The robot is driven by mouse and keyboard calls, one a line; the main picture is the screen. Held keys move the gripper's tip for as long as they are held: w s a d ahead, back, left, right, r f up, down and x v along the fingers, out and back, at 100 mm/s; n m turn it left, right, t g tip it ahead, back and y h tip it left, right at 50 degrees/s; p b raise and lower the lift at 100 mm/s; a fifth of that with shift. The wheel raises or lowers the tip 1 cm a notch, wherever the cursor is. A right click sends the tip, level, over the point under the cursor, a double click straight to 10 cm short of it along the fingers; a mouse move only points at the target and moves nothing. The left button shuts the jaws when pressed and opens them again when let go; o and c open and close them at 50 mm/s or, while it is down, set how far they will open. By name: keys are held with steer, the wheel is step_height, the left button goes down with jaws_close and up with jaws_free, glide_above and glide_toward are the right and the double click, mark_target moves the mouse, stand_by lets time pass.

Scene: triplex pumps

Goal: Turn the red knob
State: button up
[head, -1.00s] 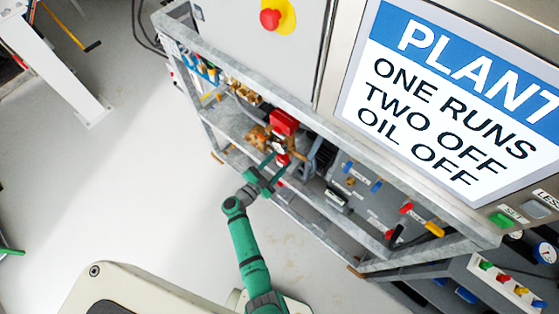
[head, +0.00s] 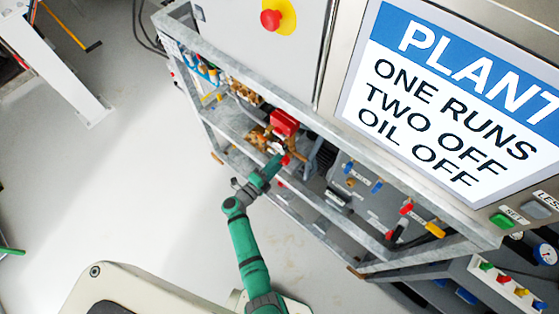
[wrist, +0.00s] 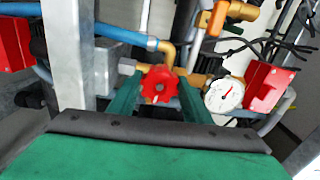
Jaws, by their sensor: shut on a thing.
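The red knob (wrist: 160,85) is a lobed handwheel on brass pipework in the middle of the wrist view. In the head view the knob (head: 285,160) is a small red spot at the tip of my green arm. My gripper (wrist: 158,92) has one green finger on each side of the knob and is shut on it. In the head view my gripper (head: 274,166) reaches through the side of the grey frame.
A white-faced gauge (wrist: 224,95) sits just right of the knob. A red box (wrist: 268,86) is further right, and a grey frame post (wrist: 70,50) stands to the left. A metal frame rail (head: 330,208) runs close to the arm.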

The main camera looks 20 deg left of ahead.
steer(key=shift+m, duration=1)
steer(key=o, duration=1.1)
steer(key=shift+c, duration=0.2)
steer(key=v, duration=1.1)
